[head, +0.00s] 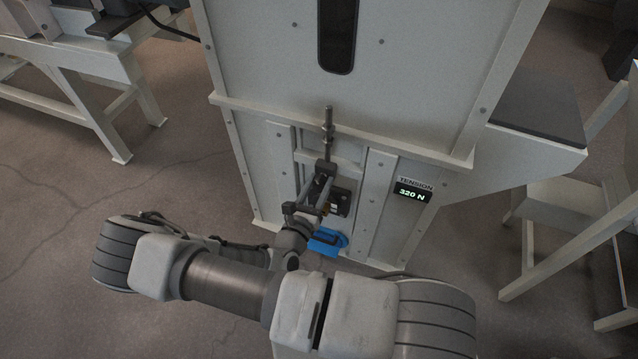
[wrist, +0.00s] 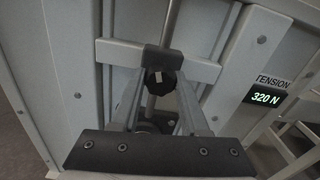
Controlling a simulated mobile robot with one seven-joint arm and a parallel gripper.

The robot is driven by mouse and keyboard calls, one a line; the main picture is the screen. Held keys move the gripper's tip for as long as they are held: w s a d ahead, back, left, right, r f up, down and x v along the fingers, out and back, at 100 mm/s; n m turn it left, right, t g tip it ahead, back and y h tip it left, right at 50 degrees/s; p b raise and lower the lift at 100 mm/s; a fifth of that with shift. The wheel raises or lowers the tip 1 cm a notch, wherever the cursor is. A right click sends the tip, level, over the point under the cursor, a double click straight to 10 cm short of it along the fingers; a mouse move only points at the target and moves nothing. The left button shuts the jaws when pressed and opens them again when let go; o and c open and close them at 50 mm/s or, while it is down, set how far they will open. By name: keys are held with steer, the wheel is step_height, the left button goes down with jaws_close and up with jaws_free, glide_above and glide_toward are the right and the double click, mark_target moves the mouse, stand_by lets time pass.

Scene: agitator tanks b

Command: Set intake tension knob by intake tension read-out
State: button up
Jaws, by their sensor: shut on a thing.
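The tension read-out (head: 411,194) is a small black display on the right of the pale machine's front, labelled TENSION and lit "320 N". It also reads 320 N in the wrist view (wrist: 265,97). The intake tension knob (wrist: 160,82) is a dark, faceted knob on a metal rod, in the middle of the wrist view. My gripper (head: 322,187) reaches the lower front of the machine and is shut on the knob. In the head view the knob is mostly hidden among the fingers and dark fittings.
The pale machine cabinet (head: 400,70) stands directly ahead, with a ledge (head: 410,147) above the knob. A blue part (head: 327,241) shows just below my gripper. A pale bench (head: 110,105) stands at the left and a frame (head: 560,220) at the right. Bare floor lies at the left.

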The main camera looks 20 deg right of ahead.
jaws_close()
steer(key=shift+r+n+p, duration=0.1)
steer(key=shift+n+p, duration=0.3)
steer(key=shift+p, duration=0.05)
steer(key=n+p, duration=0.2)
steer(key=n, duration=0.2)
steer(key=shift+p, duration=0.35)
steer(key=n+p, duration=0.2)
steer(key=n, duration=1)
steer(key=shift+n+p, duration=0.3)
steer(key=shift+p, duration=0.05)
steer(key=n, duration=0.6)
steer(key=shift+n, duration=0.3)
